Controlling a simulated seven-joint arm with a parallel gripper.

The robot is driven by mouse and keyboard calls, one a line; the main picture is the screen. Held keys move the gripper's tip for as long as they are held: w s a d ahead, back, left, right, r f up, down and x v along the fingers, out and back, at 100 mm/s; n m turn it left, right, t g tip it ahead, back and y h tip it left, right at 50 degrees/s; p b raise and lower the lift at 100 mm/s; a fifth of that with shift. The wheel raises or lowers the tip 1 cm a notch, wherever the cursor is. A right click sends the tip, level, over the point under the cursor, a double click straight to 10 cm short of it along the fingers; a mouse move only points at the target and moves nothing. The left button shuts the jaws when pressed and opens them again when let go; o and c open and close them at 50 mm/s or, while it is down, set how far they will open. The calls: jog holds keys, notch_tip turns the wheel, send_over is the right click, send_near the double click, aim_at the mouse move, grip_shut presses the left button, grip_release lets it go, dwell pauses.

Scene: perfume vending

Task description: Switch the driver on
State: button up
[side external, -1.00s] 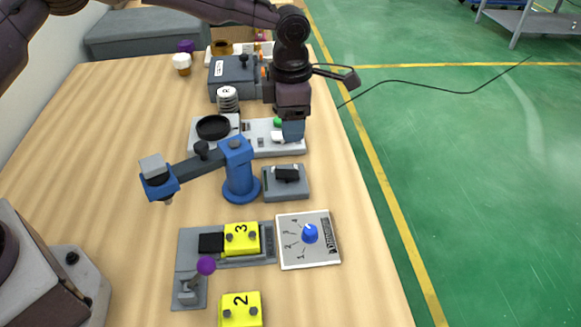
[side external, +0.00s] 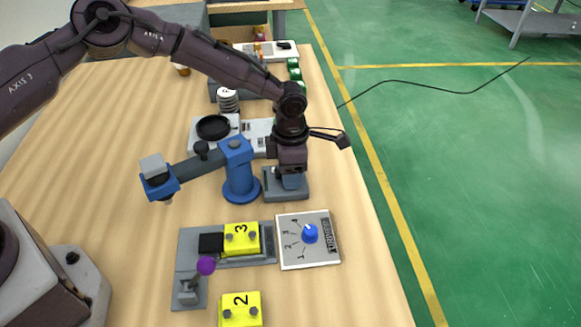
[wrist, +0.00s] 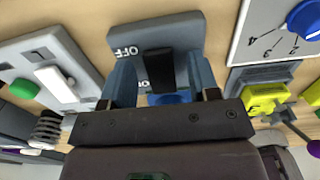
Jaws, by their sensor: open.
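A grey switch box (side external: 271,196) with a black rocker (wrist: 160,69) sits on the table beside the blue post (side external: 238,172) of a swing-arm device, probably the driver. In the wrist view the box's plate (wrist: 165,37) carries the word OFF, upside down, left of the rocker. My gripper (side external: 291,184) is over the box and hides most of it in the side view. In the wrist view my gripper (wrist: 162,80) is open, one blue finger on each side of the rocker. I cannot tell whether the fingers touch it or which way the rocker is tilted.
A dial panel (side external: 290,255) with a blue knob and a grey fixture (side external: 190,245) with a yellow block marked 3 lie nearer the camera. A white panel (side external: 260,130) with a black ring (side external: 213,127) stands behind. The table's right edge is close by.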

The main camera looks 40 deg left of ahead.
jog(key=c, duration=0.9)
jog(key=shift+s+a+r+t+h, duration=0.1)
jog(key=shift+t+h, duration=0.3)
jog(key=o, duration=0.9)
notch_tip(320, 180, up, 13)
jog(key=s, duration=0.1)
jog(key=shift+a, duration=0.45)
